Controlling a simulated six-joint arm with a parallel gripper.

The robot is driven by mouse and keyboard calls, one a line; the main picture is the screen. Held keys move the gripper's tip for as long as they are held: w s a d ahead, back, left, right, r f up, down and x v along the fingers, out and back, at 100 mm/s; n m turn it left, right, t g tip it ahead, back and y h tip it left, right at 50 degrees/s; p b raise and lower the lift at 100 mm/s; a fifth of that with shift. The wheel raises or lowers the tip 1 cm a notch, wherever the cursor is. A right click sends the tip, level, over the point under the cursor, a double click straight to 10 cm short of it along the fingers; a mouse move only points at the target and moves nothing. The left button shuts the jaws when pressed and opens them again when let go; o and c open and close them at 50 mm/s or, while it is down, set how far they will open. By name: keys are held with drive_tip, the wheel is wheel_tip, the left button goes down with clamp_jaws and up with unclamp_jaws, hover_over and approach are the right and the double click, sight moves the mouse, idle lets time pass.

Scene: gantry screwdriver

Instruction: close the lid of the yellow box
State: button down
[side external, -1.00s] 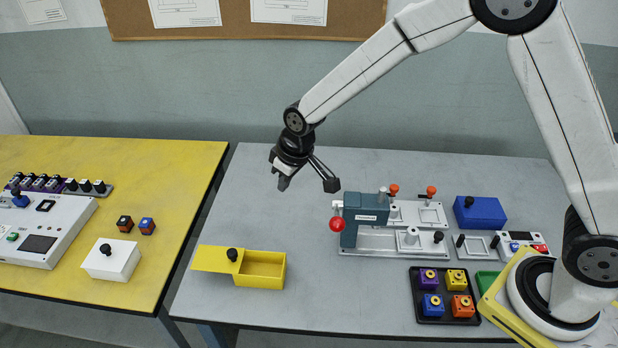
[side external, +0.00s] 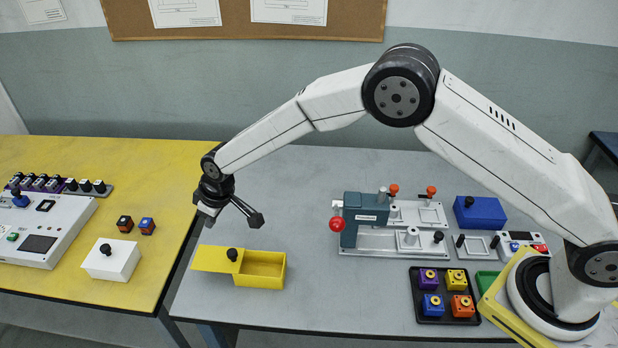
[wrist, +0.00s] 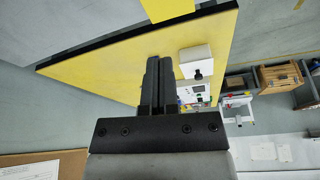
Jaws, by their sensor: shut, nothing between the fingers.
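The yellow box (side external: 262,271) sits near the front left of the grey table, its top partly uncovered on the right. Its flat yellow lid (side external: 212,259) sticks out past the box's left side, with a black knob (side external: 232,254) near the lid's right end. A bright yellow strip at the top edge of the wrist view, probably the lid (wrist: 167,10), is cut off by the frame. My gripper (side external: 208,221) is above and slightly left of the lid, apart from it. Its fingers (wrist: 159,82) are together and empty.
A yellow table (side external: 150,180) adjoins on the left, with a white box (side external: 112,261) and two small cubes. A teal fixture (side external: 364,220), a blue box (side external: 480,213) and a black tray (side external: 418,311) stand right. The grey table's middle is clear.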

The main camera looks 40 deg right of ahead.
drive_tip(key=shift+f, duration=0.15)
approach(220, 256)
drive_tip(key=shift+w+a+f, duration=0.5)
drive_tip(key=shift+w+f, duration=0.3)
drive_tip(key=shift+f, duration=0.05)
drive_tip(key=shift+w+a+f, duration=0.5)
drive_tip(key=shift+w+f, duration=0.3)
drive_tip(key=shift+w, duration=0.05)
drive_tip(key=shift+w+a+f, duration=0.5)
drive_tip(key=shift+w+f, duration=0.3)
drive_tip(key=shift+f, duration=0.05)
drive_tip(key=shift+s+d, duration=0.5)
drive_tip(key=shift+s, duration=0.3)
drive_tip(key=shift+s+d, duration=0.55)
drive_tip(key=shift+s, duration=0.3)
drive_tip(key=shift+s, duration=0.1)
drive_tip(key=shift+s+d, duration=3.55)
drive_tip(key=shift+d, duration=0.1)
drive_tip(key=shift+s+d, duration=0.35)
drive_tip(key=shift+f, duration=0.1)
